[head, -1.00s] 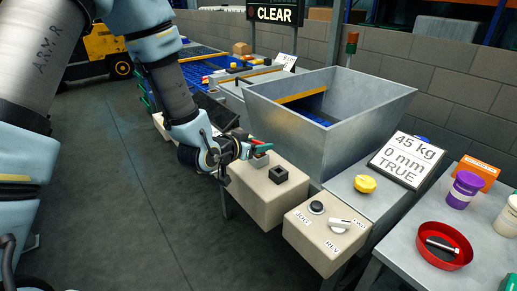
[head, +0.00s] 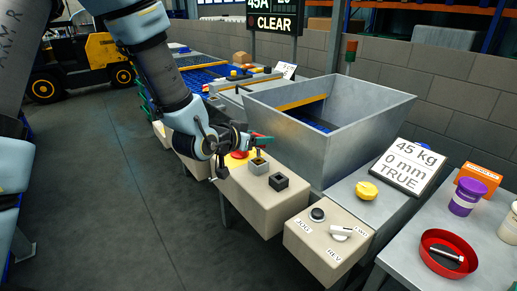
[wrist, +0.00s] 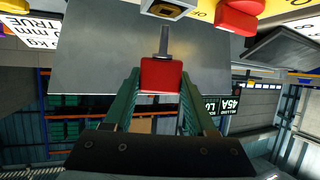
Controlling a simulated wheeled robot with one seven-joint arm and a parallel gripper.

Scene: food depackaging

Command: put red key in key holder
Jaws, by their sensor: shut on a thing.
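The red key (wrist: 161,75) has a flat red head and a thin grey shaft. My gripper (wrist: 160,88) is shut on its head between two green fingers, with the shaft pointing away from the fingers. In the head view, my gripper (head: 258,138) is over the beige control box, and the key shows only as a small red patch. Two small square blocks stand on that box: a grey one with an opening (head: 259,165) and a black one (head: 279,181). I cannot tell which is the key holder. The key is apart from both.
A red button (head: 238,155) on yellow sits beside the grey block. A second box with a switch (head: 341,232) stands nearer. A metal hopper (head: 310,150) rises behind.

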